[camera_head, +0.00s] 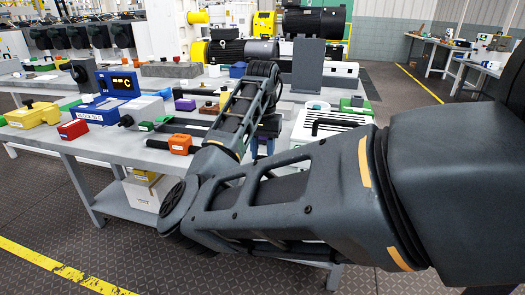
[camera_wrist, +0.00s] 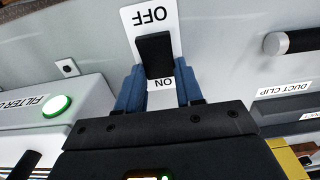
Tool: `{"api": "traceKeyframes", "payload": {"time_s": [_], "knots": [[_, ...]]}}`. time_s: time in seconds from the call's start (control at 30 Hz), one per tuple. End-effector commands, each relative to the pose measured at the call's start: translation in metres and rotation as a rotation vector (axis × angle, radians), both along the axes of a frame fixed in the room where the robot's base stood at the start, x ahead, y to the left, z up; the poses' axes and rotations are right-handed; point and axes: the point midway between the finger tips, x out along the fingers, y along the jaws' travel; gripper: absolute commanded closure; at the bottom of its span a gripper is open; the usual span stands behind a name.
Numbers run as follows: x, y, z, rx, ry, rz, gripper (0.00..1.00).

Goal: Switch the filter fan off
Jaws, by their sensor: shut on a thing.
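In the wrist view a white switch plate (camera_wrist: 132,18) carries the words OFF and ON, shown upside down. A black switch lever (camera_wrist: 155,48) stands on the plate between the two words. The blue fingers of my gripper (camera_wrist: 158,82) are on either side of the lever and shut on it. At left, a white box (camera_wrist: 35,112) bears a label starting with FILTER and a lit green lamp (camera_wrist: 57,106). In the head view my arm hides most of the area around my gripper, and I cannot make out the switch there.
In the wrist view a dark bar handle (camera_wrist: 290,41) is to the right, with a DUCT CLIP label (camera_wrist: 283,90) below it. In the head view the grey bench (camera_head: 130,148) is crowded with coloured blocks and boxes. The floor (camera_head: 110,240) in front of the bench is clear.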

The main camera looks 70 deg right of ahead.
Motion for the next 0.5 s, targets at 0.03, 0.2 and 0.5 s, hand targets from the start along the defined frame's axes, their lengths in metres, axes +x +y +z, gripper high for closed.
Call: {"api": "traceKeyframes", "payload": {"time_s": [0.03,0.2,0.5], "knots": [[-0.0002,0.0000,0.0001,0.000,0.000,-0.001,0.76],[-0.0003,0.0000,0.0001,0.000,0.000,-0.001,0.92],[-0.0018,0.0032,0.0015,-0.076,0.001,0.000,0.94]]}}
